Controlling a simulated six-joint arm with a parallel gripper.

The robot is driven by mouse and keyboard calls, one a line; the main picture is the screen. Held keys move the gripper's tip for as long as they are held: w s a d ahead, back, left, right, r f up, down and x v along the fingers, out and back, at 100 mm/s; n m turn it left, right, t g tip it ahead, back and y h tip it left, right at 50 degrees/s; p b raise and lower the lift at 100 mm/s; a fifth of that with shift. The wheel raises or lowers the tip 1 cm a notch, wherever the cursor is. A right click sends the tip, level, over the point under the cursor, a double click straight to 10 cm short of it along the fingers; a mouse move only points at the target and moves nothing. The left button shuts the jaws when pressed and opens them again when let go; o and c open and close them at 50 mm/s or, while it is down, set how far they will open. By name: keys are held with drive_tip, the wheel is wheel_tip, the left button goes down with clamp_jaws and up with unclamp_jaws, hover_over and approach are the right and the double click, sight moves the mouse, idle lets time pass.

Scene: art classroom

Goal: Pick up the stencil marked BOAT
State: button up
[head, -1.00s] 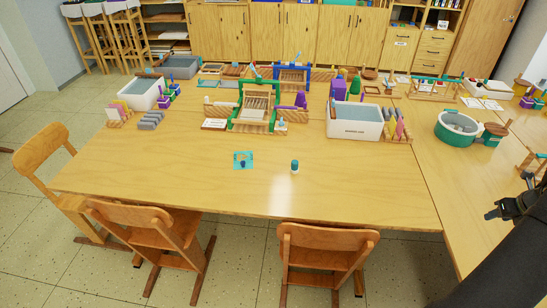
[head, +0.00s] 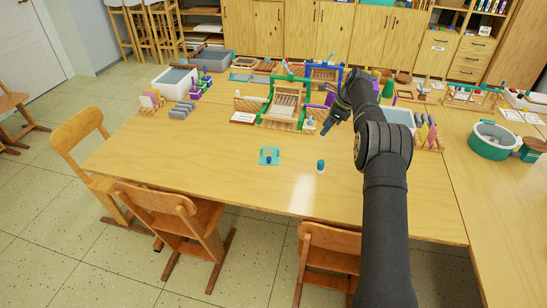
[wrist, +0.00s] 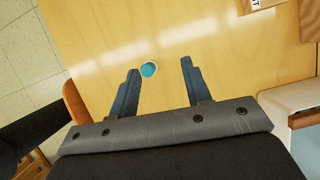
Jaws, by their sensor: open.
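A small teal square stencil (head: 269,156) lies flat on the wooden table (head: 200,165), left of the middle in the head view. It has a dark blue shape at its centre; any lettering is too small to read. It does not show in the wrist view. My gripper (head: 327,127) is above the table, to the right of the stencil and farther back, with nothing held. In the wrist view my gripper (wrist: 160,68) has its two fingers spread apart.
A loom (head: 290,103) and a white tub (head: 402,116) stand farther back. The table around the stencil is clear.

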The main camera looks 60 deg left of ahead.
drive_tip(key=s+a+n+h, duration=0.1)
drive_tip(key=s+a+n, duration=0.1)
drive_tip(key=s+a, duration=0.3)
drive_tip(key=s+a+n, duration=0.1)
drive_tip(key=s+a, duration=0.2)
drive_tip(key=s, duration=0.4)
hover_over(269, 158)
drive_tip(key=w+d, duration=0.1)
drive_tip(key=w, duration=0.1)
drive_tip(key=shift+g, duration=0.4)
drive_tip(key=f, duration=1)
drive_tip(key=shift+d, duration=0.2)
drive_tip(key=shift+x, duration=2.8)
drive_tip(key=shift+w+a, duration=0.1)
drive_tip(key=shift+w, duration=0.05)
drive_tip(key=shift+c, duration=0.2)
clamp_jaws()
